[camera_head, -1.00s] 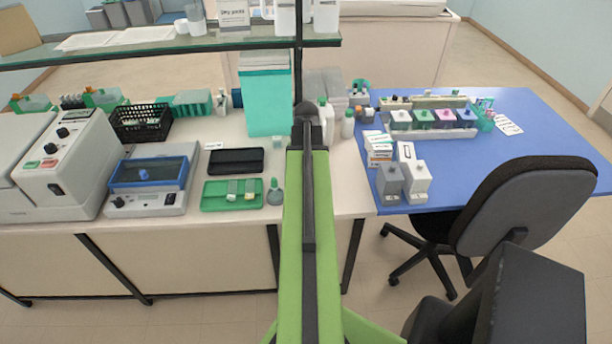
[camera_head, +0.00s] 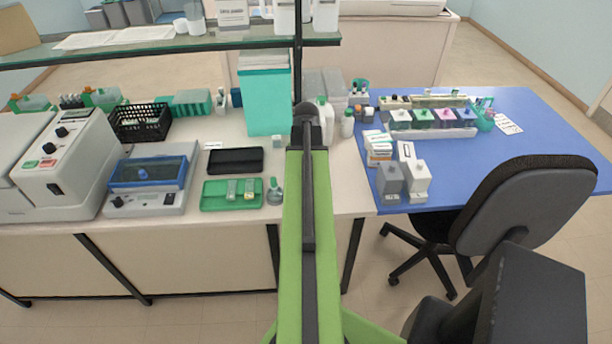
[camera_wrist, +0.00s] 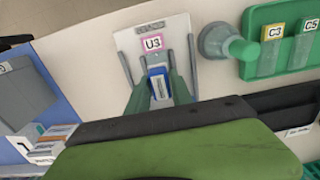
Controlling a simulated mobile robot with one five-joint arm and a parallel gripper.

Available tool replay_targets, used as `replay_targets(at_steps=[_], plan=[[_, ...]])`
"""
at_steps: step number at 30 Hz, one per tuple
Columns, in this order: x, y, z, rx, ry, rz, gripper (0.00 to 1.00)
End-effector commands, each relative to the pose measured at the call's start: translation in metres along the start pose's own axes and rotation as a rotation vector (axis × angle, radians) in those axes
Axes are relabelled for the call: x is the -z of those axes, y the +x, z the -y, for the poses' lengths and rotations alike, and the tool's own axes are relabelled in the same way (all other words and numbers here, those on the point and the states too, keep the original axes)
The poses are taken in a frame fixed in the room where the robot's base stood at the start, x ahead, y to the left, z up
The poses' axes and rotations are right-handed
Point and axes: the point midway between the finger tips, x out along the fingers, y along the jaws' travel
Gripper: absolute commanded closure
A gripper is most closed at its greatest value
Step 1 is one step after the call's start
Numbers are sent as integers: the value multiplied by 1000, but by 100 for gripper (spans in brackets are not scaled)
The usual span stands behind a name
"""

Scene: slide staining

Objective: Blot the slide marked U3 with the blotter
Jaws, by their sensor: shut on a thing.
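The slide marked U3 shows by its pink-edged label (camera_wrist: 152,43) in the wrist view, on a white plate (camera_wrist: 176,27) with grey bars at its sides. My gripper (camera_wrist: 158,90) is over the plate, its green fingers shut on a small blue and white block, apparently the blotter (camera_wrist: 158,72). The blotter is just below the U3 label and covers much of the slide. I cannot tell whether it touches the glass. In the head view my own arm hides the gripper, the blotter and the U3 slide.
A flask (camera_head: 275,193) stands beside the plate, close to a green tray (camera_head: 213,205) holding slides marked C3 (camera_wrist: 274,31) and C5 (camera_wrist: 311,25). A black tray (camera_head: 235,160) lies behind. White bottles stand right of my arm. A chair (camera_head: 530,205) is at the blue table (camera_head: 540,130).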

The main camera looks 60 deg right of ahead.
Motion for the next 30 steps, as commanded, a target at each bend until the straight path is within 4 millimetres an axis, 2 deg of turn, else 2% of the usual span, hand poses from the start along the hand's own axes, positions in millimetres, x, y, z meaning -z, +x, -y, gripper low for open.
replay_targets(at_steps=[30], plan=[[0, 7, 1, 0, -1, 0, 100]])
